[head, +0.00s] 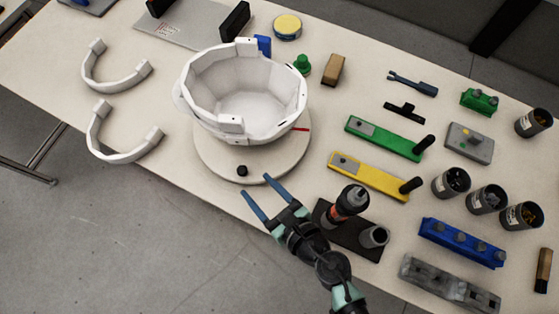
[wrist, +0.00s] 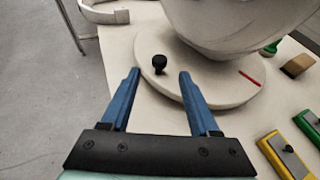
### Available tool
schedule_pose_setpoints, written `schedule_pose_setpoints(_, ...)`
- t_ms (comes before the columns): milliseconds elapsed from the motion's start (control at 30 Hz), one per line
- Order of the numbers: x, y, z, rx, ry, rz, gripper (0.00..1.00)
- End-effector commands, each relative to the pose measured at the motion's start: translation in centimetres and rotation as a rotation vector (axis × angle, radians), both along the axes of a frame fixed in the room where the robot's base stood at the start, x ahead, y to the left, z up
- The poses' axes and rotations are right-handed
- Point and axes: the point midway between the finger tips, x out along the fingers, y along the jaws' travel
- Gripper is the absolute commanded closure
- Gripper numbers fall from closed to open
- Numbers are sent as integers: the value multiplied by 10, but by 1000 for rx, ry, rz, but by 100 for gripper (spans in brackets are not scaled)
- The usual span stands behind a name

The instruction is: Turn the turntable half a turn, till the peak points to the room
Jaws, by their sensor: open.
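A white helmet shell (head: 250,92) sits open side up on the round pale turntable (head: 212,158); its underside shows in the wrist view (wrist: 240,25). I cannot make out for certain which side is the peak. A black knob (head: 241,170) stands on the turntable near its front rim, and it shows in the wrist view (wrist: 159,64). A red mark (head: 300,129) is on the turntable's right side. My gripper (head: 255,185) is open and empty at the turntable's front edge. In the wrist view the knob appears just beyond and between the fingertips (wrist: 159,73).
Two white curved bands (head: 115,68) lie left of the turntable. Green (head: 385,138) and yellow (head: 368,176) fixtures lie to the right. A dark stand with a screwdriver-like tool (head: 348,203) is close right of my gripper. Several cups (head: 486,199) stand farther right.

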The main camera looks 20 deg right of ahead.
Motion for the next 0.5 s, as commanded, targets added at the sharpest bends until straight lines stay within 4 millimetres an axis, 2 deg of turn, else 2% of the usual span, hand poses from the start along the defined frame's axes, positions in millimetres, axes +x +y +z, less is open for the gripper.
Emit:
schedule_pose_setpoints(200,-36,-14,12,0,3,-4,38)
schedule_pose_setpoints(500,-60,-22,25,1,0,0,38)
